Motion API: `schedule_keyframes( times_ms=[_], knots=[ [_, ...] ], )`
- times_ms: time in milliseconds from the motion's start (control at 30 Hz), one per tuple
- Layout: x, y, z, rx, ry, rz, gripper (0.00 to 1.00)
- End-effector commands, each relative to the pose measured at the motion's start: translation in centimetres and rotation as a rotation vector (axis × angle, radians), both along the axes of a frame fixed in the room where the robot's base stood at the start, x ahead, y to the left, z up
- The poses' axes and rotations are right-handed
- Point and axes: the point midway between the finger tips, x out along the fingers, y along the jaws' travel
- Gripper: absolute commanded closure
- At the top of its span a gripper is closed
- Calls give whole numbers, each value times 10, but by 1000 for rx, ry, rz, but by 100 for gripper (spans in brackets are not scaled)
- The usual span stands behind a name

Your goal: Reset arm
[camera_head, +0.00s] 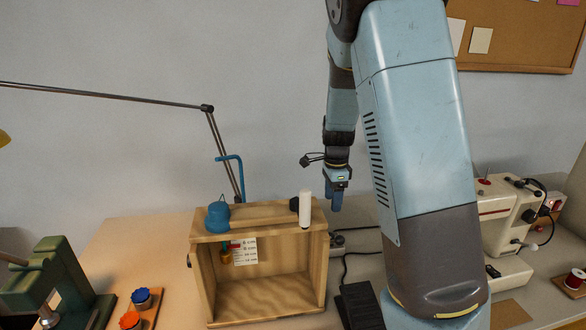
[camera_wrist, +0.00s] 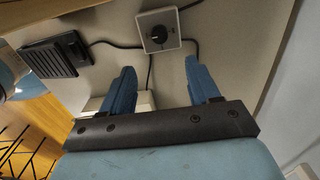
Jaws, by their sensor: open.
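My gripper (camera_head: 337,203) hangs from my raised arm in the head view, right of and a little above the wooden box (camera_head: 197,275). Its blue fingers point down. In the wrist view my gripper (camera_wrist: 160,66) is open, with its two blue fingers well apart and nothing between them. A grey control box with a black knob (camera_wrist: 158,36) lies beyond the fingertips, apart from them. My arm hides part of the table in the head view.
A blue pot (camera_head: 217,217) and a white cylinder (camera_head: 305,208) stand on the box. A black pedal (camera_head: 361,306) lies right of it, also in the wrist view (camera_wrist: 55,58). A sewing machine (camera_head: 503,225) stands right, a green device (camera_head: 55,280) left. A lamp arm (camera_head: 110,96) spans the left.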

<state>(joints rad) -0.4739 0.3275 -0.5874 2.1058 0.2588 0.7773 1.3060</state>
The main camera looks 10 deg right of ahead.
Motion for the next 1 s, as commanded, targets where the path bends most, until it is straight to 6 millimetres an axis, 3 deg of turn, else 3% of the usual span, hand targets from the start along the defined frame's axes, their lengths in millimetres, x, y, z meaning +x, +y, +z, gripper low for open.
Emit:
schedule_keyframes(
  times_ms=[167, 367, 700, 1000],
  knots=[
    [-12, 1, 18, 30, -21, 76, 39],
    [-40, 3, 58, 76, -81, 269, 39],
    [-98, 6, 120, 82, -208, 625, 39],
    [-157, 7, 165, 5, -318, 937, 39]
  ],
)
